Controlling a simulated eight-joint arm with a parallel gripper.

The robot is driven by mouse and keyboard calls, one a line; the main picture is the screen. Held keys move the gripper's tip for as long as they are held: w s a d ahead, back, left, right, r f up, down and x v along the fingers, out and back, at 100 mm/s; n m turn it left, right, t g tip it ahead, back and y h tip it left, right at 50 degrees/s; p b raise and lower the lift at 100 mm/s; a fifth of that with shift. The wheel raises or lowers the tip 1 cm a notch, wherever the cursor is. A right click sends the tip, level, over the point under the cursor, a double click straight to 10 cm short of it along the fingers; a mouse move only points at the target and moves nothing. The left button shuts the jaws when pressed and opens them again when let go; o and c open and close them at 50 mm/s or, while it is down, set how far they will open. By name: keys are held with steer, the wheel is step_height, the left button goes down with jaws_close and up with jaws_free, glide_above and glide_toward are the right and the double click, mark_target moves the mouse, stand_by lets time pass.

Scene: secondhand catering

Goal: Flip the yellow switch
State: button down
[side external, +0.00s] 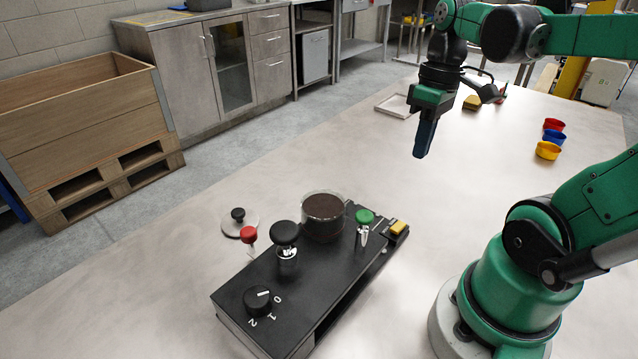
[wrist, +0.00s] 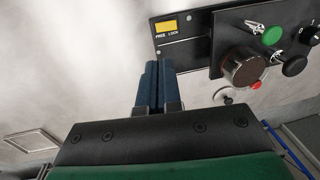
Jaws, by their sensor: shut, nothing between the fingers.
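The yellow switch (side external: 399,227) sits on the end of a black panel box on the table, at the side nearer the middle of the table. In the wrist view the yellow switch (wrist: 166,27) lies flat in the panel, with the words FREE and LOCK printed below it. My gripper (side external: 420,153) is in the air above the table, beyond the box, pointing down and apart from the switch. In the wrist view my gripper (wrist: 152,64) shows its two blue fingers together, with nothing between them.
The black box (side external: 240,302) also carries a glass container (side external: 323,218) with dark contents, a green knob (side external: 364,216), a red knob (side external: 249,233), a black knob (side external: 285,232) and a dial (side external: 257,299). Small coloured bowls (side external: 548,150) stand at the right. The table's middle is clear.

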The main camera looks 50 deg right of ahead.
steer(key=shift+d+r, duration=0.1)
steer(key=shift+r, duration=0.65)
steer(key=y, duration=0.1)
glide_toward(396, 227)
steer(key=shift+x, duration=3.65)
steer(key=shift+a, duration=0.25)
steer(key=shift+a+f+h, duration=0.1)
steer(key=shift+f+h, duration=0.1)
steer(key=shift+h, duration=0.2)
steer(key=shift+d, duration=0.2)
